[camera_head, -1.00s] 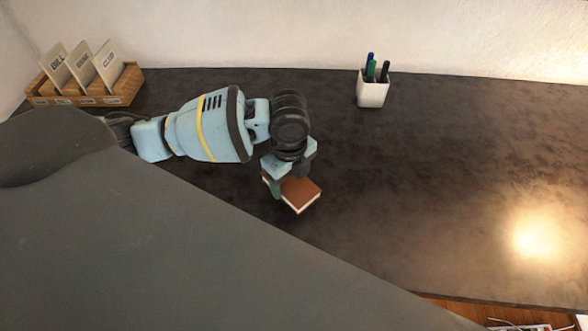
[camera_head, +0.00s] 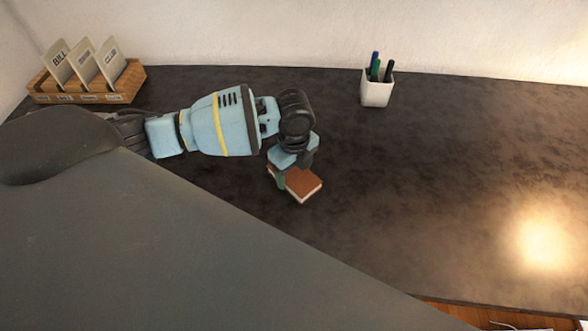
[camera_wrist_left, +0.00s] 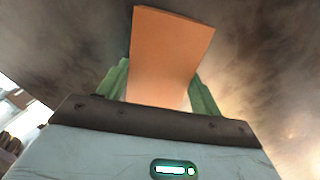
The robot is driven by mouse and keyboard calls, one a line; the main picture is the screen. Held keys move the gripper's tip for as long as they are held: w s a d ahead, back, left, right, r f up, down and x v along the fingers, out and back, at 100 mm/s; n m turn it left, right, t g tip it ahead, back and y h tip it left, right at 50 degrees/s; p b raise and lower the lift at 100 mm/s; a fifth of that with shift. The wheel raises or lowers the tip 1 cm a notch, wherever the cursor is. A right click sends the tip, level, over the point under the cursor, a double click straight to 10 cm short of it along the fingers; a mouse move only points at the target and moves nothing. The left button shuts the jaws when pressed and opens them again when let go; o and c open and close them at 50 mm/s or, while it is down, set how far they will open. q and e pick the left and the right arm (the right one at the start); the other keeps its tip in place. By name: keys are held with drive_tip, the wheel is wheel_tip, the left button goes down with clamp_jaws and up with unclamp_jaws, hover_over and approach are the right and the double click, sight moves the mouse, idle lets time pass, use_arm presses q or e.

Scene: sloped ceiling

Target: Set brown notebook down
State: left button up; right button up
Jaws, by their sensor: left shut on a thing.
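The brown notebook (camera_head: 302,184) has a brown cover and pale page edges. It shows in the head view near the middle of the dark desk, at the end of my left arm. My left gripper (camera_head: 287,178) is shut on it, with a green finger at its left side. In the left wrist view the notebook (camera_wrist_left: 168,55) stands out between the two green fingers (camera_wrist_left: 160,90). Whether its underside touches the desk cannot be told. My right gripper is not in view.
The dark desk (camera_head: 440,160) is clear around the notebook and to the right. A white cup (camera_head: 377,92) with several pens stands at the back. A wooden card holder (camera_head: 88,92) stands at the back left. A large grey surface fills the lower left.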

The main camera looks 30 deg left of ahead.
sight(294, 173)
use_arm(q)
drive_tip(key=shift+f, duration=0.15)
drive_tip(key=o, duration=1)
drive_tip(key=shift+o, duration=0.4)
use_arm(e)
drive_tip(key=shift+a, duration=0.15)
use_arm(q)
wheel_tip(294, 173, up, 12)
drive_tip(key=p, duration=0.1)
drive_tip(key=shift+r, duration=0.2)
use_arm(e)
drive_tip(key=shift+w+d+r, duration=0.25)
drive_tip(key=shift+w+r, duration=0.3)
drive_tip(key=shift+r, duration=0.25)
